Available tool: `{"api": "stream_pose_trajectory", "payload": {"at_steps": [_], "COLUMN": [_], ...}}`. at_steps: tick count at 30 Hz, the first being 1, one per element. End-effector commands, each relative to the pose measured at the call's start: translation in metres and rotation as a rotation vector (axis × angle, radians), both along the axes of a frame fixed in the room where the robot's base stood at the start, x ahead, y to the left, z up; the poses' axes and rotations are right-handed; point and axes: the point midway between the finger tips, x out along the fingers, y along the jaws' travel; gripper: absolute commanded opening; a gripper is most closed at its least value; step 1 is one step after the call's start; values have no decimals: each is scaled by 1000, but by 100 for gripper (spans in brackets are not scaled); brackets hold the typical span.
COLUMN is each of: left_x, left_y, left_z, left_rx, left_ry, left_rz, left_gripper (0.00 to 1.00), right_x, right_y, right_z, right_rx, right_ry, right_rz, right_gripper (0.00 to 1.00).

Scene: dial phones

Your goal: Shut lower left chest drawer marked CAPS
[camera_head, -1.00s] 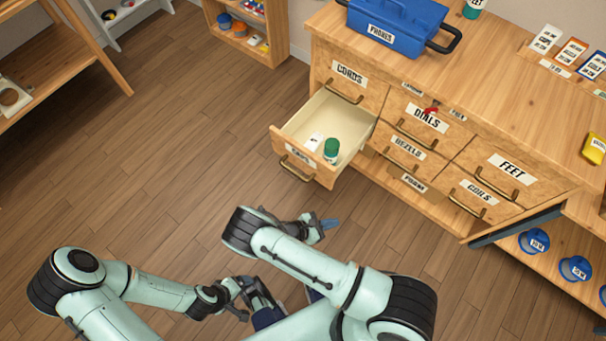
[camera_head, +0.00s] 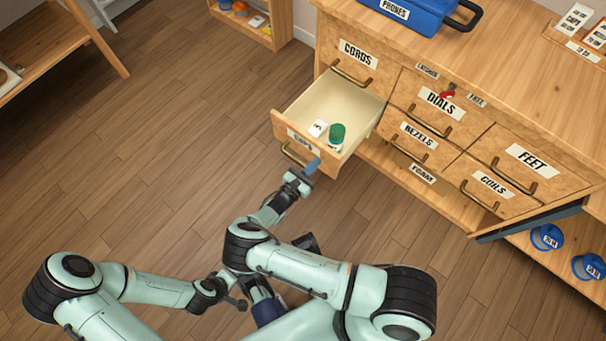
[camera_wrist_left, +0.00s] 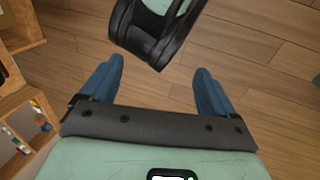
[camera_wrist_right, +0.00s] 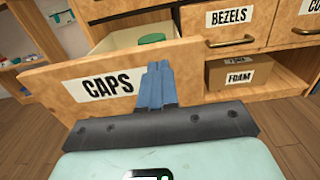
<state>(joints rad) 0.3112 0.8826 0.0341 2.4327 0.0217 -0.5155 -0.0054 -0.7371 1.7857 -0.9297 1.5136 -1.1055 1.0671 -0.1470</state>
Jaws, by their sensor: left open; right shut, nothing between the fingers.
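The lower left drawer (camera_head: 303,146) marked CAPS stands pulled out of the wooden chest, with a green-topped cap (camera_head: 337,133) and a small white labelled item (camera_head: 318,127) inside. The CAPS label (camera_wrist_right: 101,86) shows large in the right wrist view. My right gripper (camera_head: 312,167) is shut and empty, its blue fingertips at the right part of the drawer front; I cannot tell whether they touch it. In the right wrist view the fingers (camera_wrist_right: 157,85) overlap the front just right of the label. My left gripper (camera_wrist_left: 158,92) is open and empty, low over the floor.
The chest (camera_head: 420,75) has closed drawers marked CORDS, DIALS, BEZELS, FEET and COILS. A blue PHONES toolbox (camera_head: 405,14) stands on top. A FOAM box (camera_wrist_right: 238,72) sits on the shelf beneath BEZELS. The floor left of the chest is clear.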

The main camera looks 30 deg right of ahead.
Motion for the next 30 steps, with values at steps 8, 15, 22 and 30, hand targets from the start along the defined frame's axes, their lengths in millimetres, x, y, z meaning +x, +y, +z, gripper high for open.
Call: {"api": "stream_pose_trajectory", "payload": {"at_steps": [8, 15, 22, 30], "left_x": [5, 5, 5, 17], "left_y": [2, 3, 3, 9], "left_z": [-4, -4, -4, -15], "left_rx": [6, 7, 7, 23], "left_ry": [-12, -13, -14, -44], "left_rz": [6, 6, 7, 19], "left_gripper": [89, 89, 89, 89], "right_x": [11, 12, 12, 25], "right_y": [-26, -28, -28, -29], "right_z": [-1, 0, 0, -2], "right_rx": [1, 1, 1, 0], "right_ry": [1, 0, 0, -1], "right_rz": [0, 0, -1, -2], "right_gripper": [0, 0, 0, 0]}}
